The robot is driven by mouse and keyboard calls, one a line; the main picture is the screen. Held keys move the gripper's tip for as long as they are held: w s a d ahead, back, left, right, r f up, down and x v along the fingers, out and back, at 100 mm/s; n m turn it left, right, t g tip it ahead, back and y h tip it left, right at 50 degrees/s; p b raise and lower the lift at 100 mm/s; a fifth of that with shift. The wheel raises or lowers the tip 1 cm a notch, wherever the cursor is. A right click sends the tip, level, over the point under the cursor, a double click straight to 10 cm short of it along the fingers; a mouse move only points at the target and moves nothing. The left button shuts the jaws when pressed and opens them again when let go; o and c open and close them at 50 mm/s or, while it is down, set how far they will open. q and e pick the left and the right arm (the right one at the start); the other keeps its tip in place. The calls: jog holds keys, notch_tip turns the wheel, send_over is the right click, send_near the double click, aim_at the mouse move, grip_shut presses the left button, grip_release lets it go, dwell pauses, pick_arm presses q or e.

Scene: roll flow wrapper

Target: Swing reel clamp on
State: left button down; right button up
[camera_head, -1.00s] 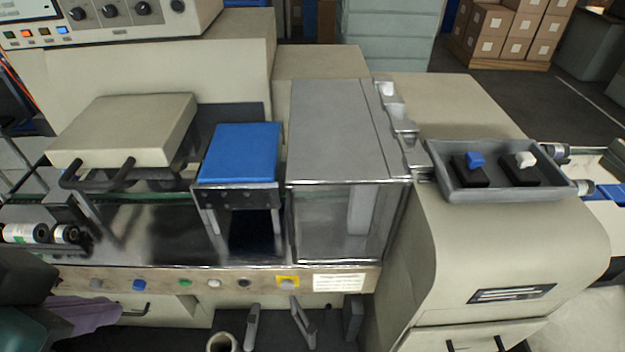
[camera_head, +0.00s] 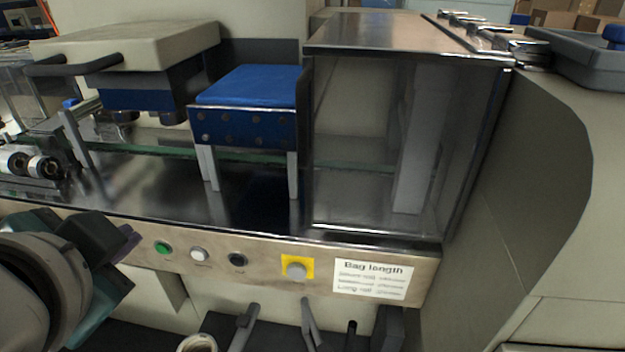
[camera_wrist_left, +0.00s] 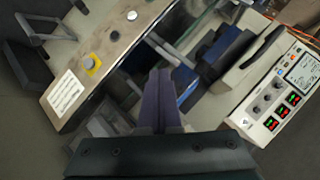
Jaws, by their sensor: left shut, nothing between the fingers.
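My left gripper (camera_head: 128,240) is in the lower left of the head view, in front of the machine's button panel. Its purple fingers also show in the left wrist view (camera_wrist_left: 160,100), shut together and empty. Below the panel, grey lever-like parts (camera_head: 243,328) and (camera_head: 309,322) stand near the bottom edge. One of them may belong to the reel clamp, but I cannot tell. A pale round tube end (camera_head: 198,343) beside them is cut off by the frame edge. No reel can be made out clearly. My right gripper is out of view.
The front panel carries a green button (camera_head: 162,247), a yellow-backed button (camera_head: 297,268) and a bag length label (camera_head: 372,279). Above are a blue-topped block (camera_head: 250,86), a clear-sided guard (camera_head: 360,150) and a handled cover (camera_head: 130,42). A tray (camera_head: 580,60) sits upper right.

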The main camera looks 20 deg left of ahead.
aim_at(243, 329)
pick_arm(q)
jog(key=w+d+f+m+t+b, duration=0.2)
jog(key=f+m+b, duration=0.1)
jog(key=f+b, duration=1.2)
jog(key=w+d+f+m+t+b, duration=0.2)
jog(key=w+f+m+t+b, duration=0.1)
jog(key=f+b, duration=1.3)
jog(key=w+d+f+m+t+b, duration=0.2)
jog(key=f+m+b, duration=0.2)
jog(key=f+b, duration=1.1)
jog(key=b, duration=0.6)
jog(key=shift+w+d+f+m+t, duration=0.2)
jog(key=shift+d+f+m+t, duration=0.1)
jog(key=shift+t, duration=0.1)
jog(key=shift+w+a, duration=0.1)
jog(key=shift+a, duration=0.05)
jog(key=w+a+p, duration=0.1)
jog(key=w+a, duration=0.6)
jog(key=w, duration=0.1)
jog(key=shift+w+a+p, duration=0.2)
jog(key=shift+a+p, duration=0.15)
